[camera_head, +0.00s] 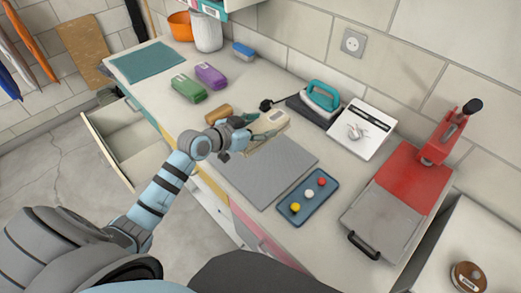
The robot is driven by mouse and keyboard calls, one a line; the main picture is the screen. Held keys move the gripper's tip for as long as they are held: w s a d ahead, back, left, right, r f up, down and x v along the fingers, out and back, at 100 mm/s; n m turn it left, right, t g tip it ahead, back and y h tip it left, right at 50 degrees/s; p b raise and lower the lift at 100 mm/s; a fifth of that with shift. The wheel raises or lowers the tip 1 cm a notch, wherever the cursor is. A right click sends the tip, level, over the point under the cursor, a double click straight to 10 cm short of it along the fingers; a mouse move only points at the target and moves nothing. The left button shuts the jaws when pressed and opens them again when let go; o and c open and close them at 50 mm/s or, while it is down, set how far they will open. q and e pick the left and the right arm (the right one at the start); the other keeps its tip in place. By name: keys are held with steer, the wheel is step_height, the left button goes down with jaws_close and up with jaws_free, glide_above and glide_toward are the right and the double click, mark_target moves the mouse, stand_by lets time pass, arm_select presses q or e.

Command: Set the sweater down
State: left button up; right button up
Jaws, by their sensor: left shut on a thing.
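My left gripper (264,134) reaches in from the left over the worktop, above the far edge of a flat grey mat (265,172). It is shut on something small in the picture. A thin beige piece (262,147) shows just under the fingers; it may be the sweater, but its shape is mostly hidden by the gripper. I cannot tell whether it touches the mat. A small cream object (274,118) lies just behind the fingers. My right gripper is out of view.
A red press (411,180), white scale (361,128) and teal-handled iron (321,96) stand farther right. Green (188,89) and purple (211,76) packs lie left. An open drawer (136,155) juts out at left.

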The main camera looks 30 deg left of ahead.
arm_select(q)
step_height(320, 180, down, 10)
steer(key=b, duration=0.2)
steer(key=shift+f+b, duration=0.2)
steer(key=shift+b, duration=0.1)
steer(key=shift+r, duration=0.15)
steer(key=shift+f, duration=0.2)
steer(key=o, duration=1.4)
steer(key=shift+r, duration=0.15)
